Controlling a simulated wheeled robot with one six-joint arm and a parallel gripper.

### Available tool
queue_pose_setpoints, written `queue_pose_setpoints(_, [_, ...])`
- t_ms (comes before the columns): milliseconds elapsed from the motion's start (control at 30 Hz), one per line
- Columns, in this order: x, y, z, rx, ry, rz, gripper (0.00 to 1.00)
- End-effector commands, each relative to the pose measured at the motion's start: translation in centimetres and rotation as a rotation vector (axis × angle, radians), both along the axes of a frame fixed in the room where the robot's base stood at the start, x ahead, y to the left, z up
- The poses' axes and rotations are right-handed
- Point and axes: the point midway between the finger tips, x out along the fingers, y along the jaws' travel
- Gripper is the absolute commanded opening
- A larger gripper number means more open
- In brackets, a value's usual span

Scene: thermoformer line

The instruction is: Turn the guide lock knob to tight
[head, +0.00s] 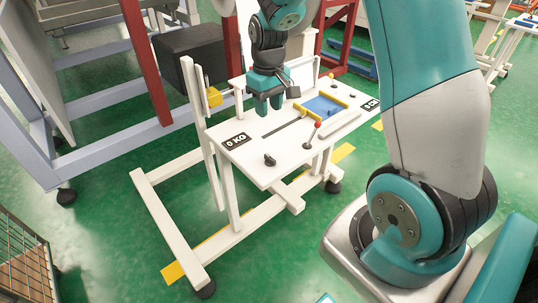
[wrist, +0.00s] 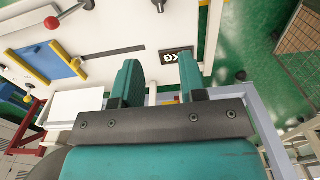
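A small black knob (head: 270,159) stands on the near end of the white table; it also shows at the top edge of the wrist view (wrist: 158,4). I cannot read a tight or loose mark beside it, and which way it is turned is unclear. My gripper (head: 268,106) hangs above the far left part of the table, beyond the knob and apart from it. In the wrist view my gripper (wrist: 158,75) has its two teal fingers spread, with nothing between them.
A red-ball lever (head: 317,125) and a blue panel (head: 323,105) with yellow guides lie right of my gripper. A long dark slot (head: 284,127) crosses the tabletop. A KG label (head: 237,140) is at the left edge. A yellow block (head: 213,97) is on a white post.

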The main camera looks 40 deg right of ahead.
Motion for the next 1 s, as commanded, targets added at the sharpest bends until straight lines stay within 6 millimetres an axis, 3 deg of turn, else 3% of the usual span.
queue_pose_setpoints(167, [-0.1,-0.2,-2.5,0.000,0.007,-0.003,0.38])
queue_pose_setpoints(700, [-0.2,-0.2,-14.3,0.001,0.007,-0.004,0.38])
queue_pose_setpoints(1000, [-0.1,-0.2,-17.0,0.000,0.003,-0.004,0.38])
